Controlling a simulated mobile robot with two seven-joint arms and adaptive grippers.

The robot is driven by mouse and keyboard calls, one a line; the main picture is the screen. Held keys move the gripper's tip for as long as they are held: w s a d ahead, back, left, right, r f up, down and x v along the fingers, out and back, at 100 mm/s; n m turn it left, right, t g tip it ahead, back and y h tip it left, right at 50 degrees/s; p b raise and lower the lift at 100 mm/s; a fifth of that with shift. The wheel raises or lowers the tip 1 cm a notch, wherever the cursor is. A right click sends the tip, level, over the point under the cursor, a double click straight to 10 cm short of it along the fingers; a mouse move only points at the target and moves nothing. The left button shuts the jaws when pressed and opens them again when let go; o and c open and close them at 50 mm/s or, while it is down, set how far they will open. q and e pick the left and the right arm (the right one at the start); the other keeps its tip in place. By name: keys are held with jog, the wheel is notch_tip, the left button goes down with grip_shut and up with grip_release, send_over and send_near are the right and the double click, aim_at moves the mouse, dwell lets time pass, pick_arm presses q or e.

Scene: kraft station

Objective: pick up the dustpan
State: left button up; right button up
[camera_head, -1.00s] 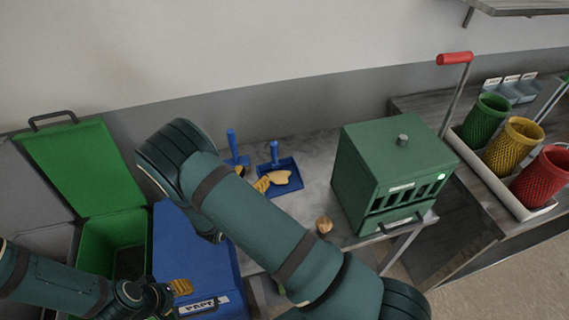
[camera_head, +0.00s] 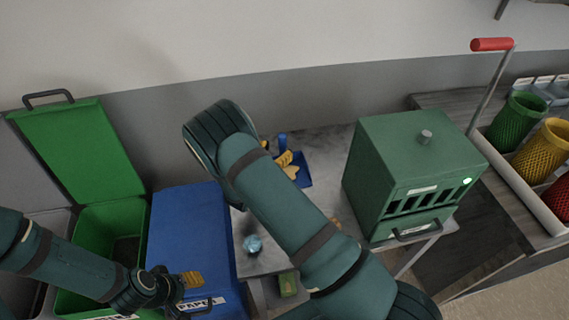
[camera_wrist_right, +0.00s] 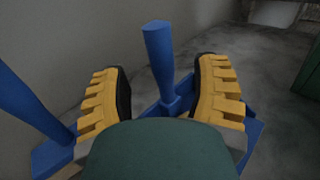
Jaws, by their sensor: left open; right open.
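The blue dustpan (camera_head: 305,180) lies on the grey table behind my right arm, its handle (camera_head: 283,143) standing up. In the right wrist view, the dustpan's handle (camera_wrist_right: 158,60) stands between the two yellow fingers of my right gripper (camera_wrist_right: 163,78), which is open. The fingers are apart, with space on both sides of the handle. In the head view my right gripper (camera_head: 277,156) is partly hidden by my arm. My left gripper (camera_head: 190,283) is open over the blue bin marked paper (camera_head: 188,225).
A second blue tool (camera_wrist_right: 30,110) with an upright handle stands left of the dustpan. A pale blue round item (camera_head: 253,245) lies near the table's front. A green bin (camera_head: 110,225) stands open at left.

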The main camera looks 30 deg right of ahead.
aim_at(285, 141)
jog(key=shift+x, duration=2.65)
jog(key=shift+o, duration=0.2)
jog(key=shift+d+f, duration=0.1)
grip_shut()
